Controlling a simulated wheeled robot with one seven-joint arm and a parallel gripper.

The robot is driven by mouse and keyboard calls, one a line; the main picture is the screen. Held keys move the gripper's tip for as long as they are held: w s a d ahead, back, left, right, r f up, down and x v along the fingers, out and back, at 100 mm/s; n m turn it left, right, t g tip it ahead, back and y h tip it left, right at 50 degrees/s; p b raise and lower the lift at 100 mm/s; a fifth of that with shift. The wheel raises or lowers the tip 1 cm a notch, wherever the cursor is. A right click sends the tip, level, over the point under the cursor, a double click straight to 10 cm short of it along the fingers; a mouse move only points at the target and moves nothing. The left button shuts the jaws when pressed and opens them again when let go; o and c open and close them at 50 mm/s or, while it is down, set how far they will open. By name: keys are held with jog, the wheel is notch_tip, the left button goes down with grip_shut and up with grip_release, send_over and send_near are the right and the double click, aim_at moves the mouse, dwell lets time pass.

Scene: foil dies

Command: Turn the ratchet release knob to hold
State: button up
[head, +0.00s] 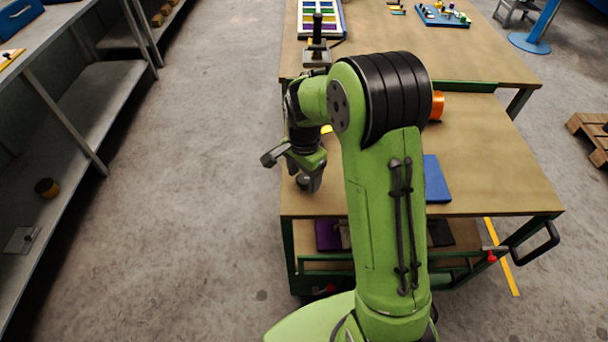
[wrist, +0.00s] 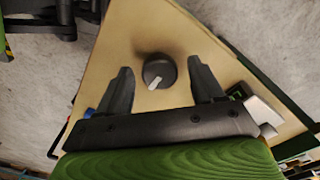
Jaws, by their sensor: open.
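The knob (wrist: 159,71) is round and dark with a pale pointer mark, and it shows in the wrist view on the tan bench top (wrist: 150,28). Its pointer aims down and slightly left in that view. My gripper (wrist: 160,70) is open, with one finger on each side of the knob and a gap on both sides. In the head view my gripper (head: 290,170) hangs over the left front part of the bench. I cannot make out the knob there. I see no readable hold marking.
A blue block or case (head: 436,180) lies on the bench to the right of my arm, and an orange round thing (head: 437,106) is behind it. A black post on a base (head: 317,50) stands on the far table. Metal shelves (head: 90,110) are at the left, across a clear floor.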

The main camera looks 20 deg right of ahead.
jog(key=c, duration=1.1)
jog(key=shift+o, duration=0.2)
jog(key=shift+r+n, duration=0.1)
jog(key=shift+n, duration=0.2)
jog(key=n, duration=0.3)
jog(key=shift+n+p, duration=0.35)
jog(key=shift+n, duration=0.05)
jog(key=n, duration=0.9)
jog(key=shift+p, duration=0.4)
jog(key=shift+n, duration=2.3)
